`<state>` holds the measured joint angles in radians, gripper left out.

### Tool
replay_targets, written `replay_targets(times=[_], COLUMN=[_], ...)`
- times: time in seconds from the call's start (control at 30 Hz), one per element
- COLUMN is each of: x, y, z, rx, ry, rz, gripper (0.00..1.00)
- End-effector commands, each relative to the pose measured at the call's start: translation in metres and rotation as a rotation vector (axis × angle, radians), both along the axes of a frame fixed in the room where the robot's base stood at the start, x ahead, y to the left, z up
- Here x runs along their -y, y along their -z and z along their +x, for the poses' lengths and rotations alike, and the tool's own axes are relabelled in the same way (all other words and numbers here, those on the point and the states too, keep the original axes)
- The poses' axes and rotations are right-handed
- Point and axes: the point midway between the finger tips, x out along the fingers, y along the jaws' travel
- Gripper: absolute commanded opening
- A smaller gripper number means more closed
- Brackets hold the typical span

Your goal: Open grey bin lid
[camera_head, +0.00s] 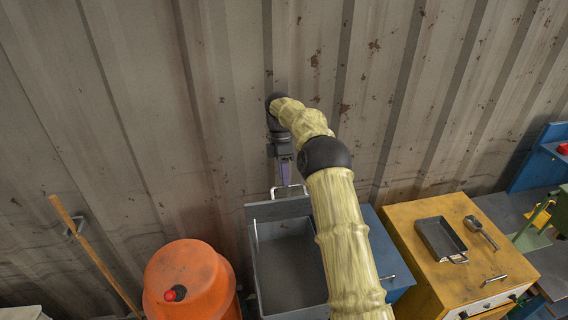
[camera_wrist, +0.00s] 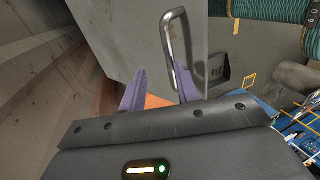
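The grey bin (camera_head: 291,270) stands at lower centre in the head view, and I can see into its empty-looking interior. Its grey lid (camera_head: 277,210) is raised at the back, near the wall, and fills the upper middle of the wrist view (camera_wrist: 220,50). A metal loop handle (camera_head: 289,191) sits on the lid and shows in the wrist view (camera_wrist: 170,48). My gripper (camera_head: 286,180) points down just above the handle. In the wrist view its purple fingers (camera_wrist: 159,75) are apart, with the right finger by the handle's near end. I cannot tell whether they touch.
An orange barrel (camera_head: 190,280) with a red knob stands left of the bin. A blue cabinet (camera_head: 388,262) and a yellow cabinet (camera_head: 425,240) with a black tray (camera_head: 440,238) stand to the right. The corrugated wall (camera_head: 220,100) is close behind. A wooden pole (camera_head: 95,255) leans at left.

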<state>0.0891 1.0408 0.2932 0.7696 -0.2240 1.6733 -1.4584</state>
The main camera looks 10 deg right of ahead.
Motion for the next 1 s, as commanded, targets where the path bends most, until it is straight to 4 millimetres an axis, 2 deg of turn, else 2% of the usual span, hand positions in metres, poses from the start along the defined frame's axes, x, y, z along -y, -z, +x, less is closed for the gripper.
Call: replay_targets(times=[0.43,0.67,1.0], x=[-0.001,0.000,-0.001], y=[-0.047,-0.055,-0.055], z=[0.008,0.009,0.008], rx=[-0.001,-0.003,-0.002], ry=[-0.001,0.000,0.003], rz=[0.000,0.000,-0.002], gripper=[0.32,0.32,0.32])
